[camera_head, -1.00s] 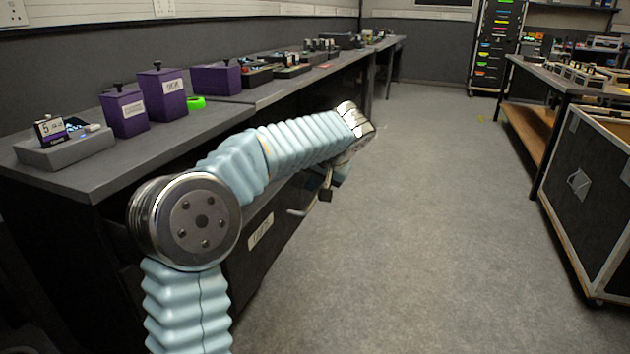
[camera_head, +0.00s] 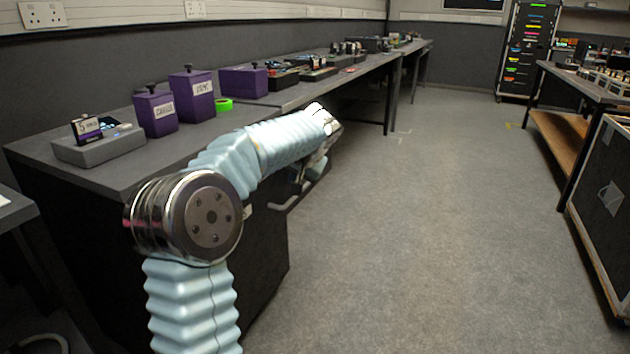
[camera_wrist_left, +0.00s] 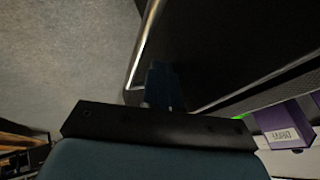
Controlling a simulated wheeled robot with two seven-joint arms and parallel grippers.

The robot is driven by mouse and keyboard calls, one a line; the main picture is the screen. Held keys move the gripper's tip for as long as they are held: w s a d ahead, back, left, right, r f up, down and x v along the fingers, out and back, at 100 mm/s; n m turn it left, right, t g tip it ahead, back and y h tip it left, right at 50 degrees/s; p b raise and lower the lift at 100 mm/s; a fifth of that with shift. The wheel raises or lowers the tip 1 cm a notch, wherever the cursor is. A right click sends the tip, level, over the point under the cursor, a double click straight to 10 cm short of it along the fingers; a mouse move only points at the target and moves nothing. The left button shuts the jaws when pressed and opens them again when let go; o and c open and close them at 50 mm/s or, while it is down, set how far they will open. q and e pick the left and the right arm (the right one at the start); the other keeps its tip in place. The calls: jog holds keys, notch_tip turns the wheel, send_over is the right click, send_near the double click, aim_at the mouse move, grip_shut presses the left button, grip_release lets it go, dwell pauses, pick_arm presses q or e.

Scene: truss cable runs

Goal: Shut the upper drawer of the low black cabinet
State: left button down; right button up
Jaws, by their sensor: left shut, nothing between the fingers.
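The low black cabinet (camera_head: 265,275) stands under the near end of the grey-topped bench, and my left arm covers much of its front. A pale bar handle (camera_head: 284,206) shows just below my left gripper (camera_head: 300,186). In the left wrist view a silver bar (camera_wrist_left: 144,45) runs along a black surface (camera_wrist_left: 230,45), close beside the dark gripper fingers (camera_wrist_left: 160,88). The left gripper is shut and empty. I cannot tell whether its fingers touch the bar. How far the upper drawer stands out is hidden. My right gripper is not in view.
On the bench top (camera_head: 85,172) stand a grey device (camera_head: 98,148), purple lidded boxes (camera_head: 192,97) and a green tape roll (camera_head: 224,104). A black flight case (camera_head: 605,210) and another bench (camera_head: 570,92) stand at right. The floor (camera_head: 430,230) between is clear.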

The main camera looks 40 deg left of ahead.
pick_arm(q)
jog(key=s+a+p, duration=0.3)
jog(key=a+p, duration=0.1)
jog(key=a, duration=0.9)
jog(key=shift+s+a, duration=0.15)
jog(key=shift+a, duration=0.15)
jog(key=shift+r, duration=0.1)
